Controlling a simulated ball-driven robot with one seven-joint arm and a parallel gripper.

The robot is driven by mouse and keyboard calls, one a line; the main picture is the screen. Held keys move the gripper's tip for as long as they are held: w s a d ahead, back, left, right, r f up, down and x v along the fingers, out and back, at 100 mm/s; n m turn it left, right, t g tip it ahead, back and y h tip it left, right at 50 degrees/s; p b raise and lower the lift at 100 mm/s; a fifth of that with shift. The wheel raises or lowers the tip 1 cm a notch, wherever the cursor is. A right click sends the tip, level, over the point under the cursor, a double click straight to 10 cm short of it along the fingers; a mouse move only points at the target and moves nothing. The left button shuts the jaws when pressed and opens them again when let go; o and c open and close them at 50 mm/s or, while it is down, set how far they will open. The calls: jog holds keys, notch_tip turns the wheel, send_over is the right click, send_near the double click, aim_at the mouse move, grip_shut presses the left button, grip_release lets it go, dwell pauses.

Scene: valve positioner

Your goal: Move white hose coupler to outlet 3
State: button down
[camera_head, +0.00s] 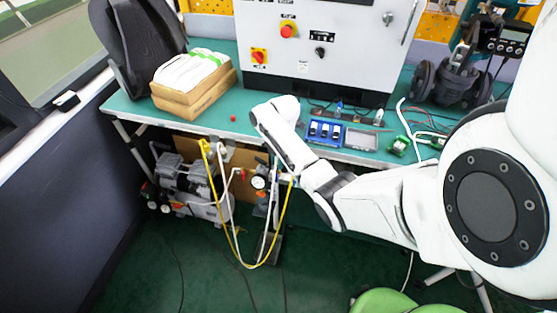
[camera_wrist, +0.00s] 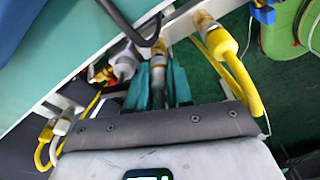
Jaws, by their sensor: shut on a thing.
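My gripper (camera_wrist: 160,88) shows its teal fingers in the wrist view, closed around a pale coupler with a brass-coloured collar (camera_wrist: 157,72), which I take as the white hose coupler; the fingers hide part of it. A yellow hose coupler (camera_wrist: 218,40) sits to its right on a brass fitting, with its yellow hose (camera_wrist: 250,95) hanging down. In the head view the yellow hose (camera_head: 287,215) and the white hose (camera_head: 229,215) hang in loops below the bench edge. My arm hides the outlets there. I cannot tell which outlet is number 3.
A grey-white fitting (camera_wrist: 124,66) stands just left of my fingers. The bench (camera_head: 135,104) overhangs this area. A compressor (camera_head: 185,180) stands on the floor to the left. A green stool (camera_head: 385,302) is at the front right. The floor in front is mostly clear.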

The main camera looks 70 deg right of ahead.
jog(key=shift+r+p, duration=0.6)
jog(key=shift+r, duration=0.05)
dwell(0.6)
jog(key=shift+r+p, duration=1.95)
jog(key=shift+p, duration=0.05)
